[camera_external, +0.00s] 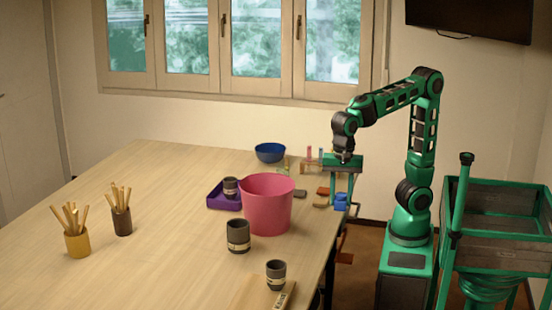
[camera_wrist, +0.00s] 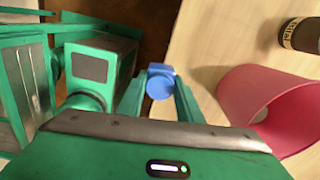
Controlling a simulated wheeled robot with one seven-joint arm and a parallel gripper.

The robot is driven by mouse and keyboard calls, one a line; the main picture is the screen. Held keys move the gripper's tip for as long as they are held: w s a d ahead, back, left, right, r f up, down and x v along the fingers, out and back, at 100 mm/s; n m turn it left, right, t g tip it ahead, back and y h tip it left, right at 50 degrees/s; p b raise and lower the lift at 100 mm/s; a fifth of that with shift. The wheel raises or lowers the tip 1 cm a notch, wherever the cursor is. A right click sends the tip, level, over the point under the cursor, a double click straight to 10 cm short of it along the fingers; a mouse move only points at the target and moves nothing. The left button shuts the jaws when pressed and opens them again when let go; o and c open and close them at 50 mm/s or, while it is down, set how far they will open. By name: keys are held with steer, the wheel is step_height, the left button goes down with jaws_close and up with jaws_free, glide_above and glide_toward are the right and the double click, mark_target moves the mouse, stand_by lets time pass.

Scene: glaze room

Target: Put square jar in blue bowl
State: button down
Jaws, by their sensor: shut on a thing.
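The square jar (camera_external: 340,202) is small and blue. In the wrist view, the jar (camera_wrist: 160,83) shows a round blue face and a boxy part between my fingers. My gripper (camera_external: 343,189) is shut on it and holds it beside the table's right edge. The fingers also show in the wrist view (camera_wrist: 159,95), one on each side of the jar. The blue bowl (camera_external: 270,153) stands open near the table's far edge, left of and beyond my gripper. It is not visible in the wrist view. The bowl's inside is mostly hidden.
A large pink bucket (camera_external: 266,205) stands between the near table and the bowl; it shows in the wrist view (camera_wrist: 270,105). A purple tray (camera_external: 218,202) holds a dark cup. Dark labelled cups (camera_external: 238,236) and stick holders (camera_external: 77,243) stand nearer. The table's left middle is clear.

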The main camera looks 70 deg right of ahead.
steer(key=r, duration=0.6)
steer(key=shift+w+r, duration=0.15)
steer(key=shift+w, duration=0.05)
steer(key=w+d+r+m, duration=0.1)
steer(key=w+d+m, duration=0.1)
steer(key=w+d, duration=0.5)
steer(key=w+d+m, duration=0.3)
steer(key=w, duration=0.7)
steer(key=w+d+r+m, duration=0.1)
steer(key=w+d+m, duration=0.1)
steer(key=w+d, duration=0.5)
steer(key=m, duration=0.8)
glide_above(270, 151)
steer(key=s+a, duration=0.2)
steer(key=a, duration=0.3)
step_height(270, 151, down, 14)
steer(key=shift+w+a+f, duration=0.1)
steer(key=shift+w+f, duration=0.05)
steer(key=shift+f, duration=2)
steer(key=shift+f, duration=0.25)
